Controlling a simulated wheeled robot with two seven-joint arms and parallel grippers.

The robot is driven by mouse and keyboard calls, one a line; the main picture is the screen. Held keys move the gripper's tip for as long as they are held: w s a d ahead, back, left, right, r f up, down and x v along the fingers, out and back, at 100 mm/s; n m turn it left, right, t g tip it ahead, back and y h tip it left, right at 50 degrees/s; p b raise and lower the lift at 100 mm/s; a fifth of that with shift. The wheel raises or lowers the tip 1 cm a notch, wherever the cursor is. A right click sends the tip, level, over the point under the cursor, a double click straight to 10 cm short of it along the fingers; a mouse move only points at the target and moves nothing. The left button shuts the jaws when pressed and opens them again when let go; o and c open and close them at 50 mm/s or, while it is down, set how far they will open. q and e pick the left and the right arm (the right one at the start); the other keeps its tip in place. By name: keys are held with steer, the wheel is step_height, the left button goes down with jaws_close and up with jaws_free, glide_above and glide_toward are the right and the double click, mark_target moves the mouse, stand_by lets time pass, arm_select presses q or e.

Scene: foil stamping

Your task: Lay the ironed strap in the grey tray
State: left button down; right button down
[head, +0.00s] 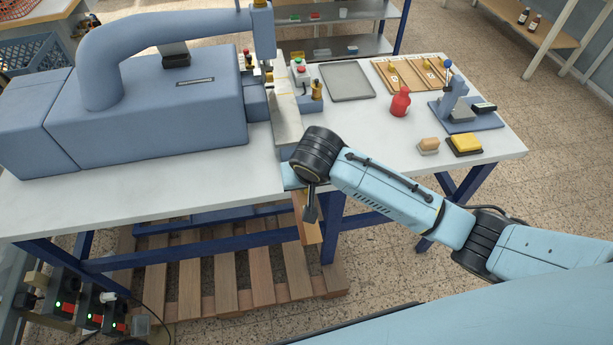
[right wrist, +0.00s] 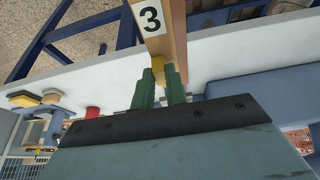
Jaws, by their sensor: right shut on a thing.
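The grey tray (head: 347,81) lies flat on the white table, behind and right of the press; its floor looks empty. My right gripper (head: 311,210) is at the table's front edge, pointing down. It is shut on a tan strap (head: 308,229), which hangs in front of the table edge. In the right wrist view the strap (right wrist: 172,42) bears a white label with a black 3. Its yellow end (right wrist: 158,71) sits between the green fingers (right wrist: 160,82). My left gripper is not in view.
A large blue press (head: 150,115) fills the table's left side. A red bottle (head: 400,103), a blue stand (head: 460,112), a yellow-topped pad (head: 465,144) and a wooden board (head: 408,74) stand to the right.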

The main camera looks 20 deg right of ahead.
steer(key=shift+s+r, duration=0.1)
steer(key=shift+s, duration=0.05)
steer(key=shift+r, duration=1.95)
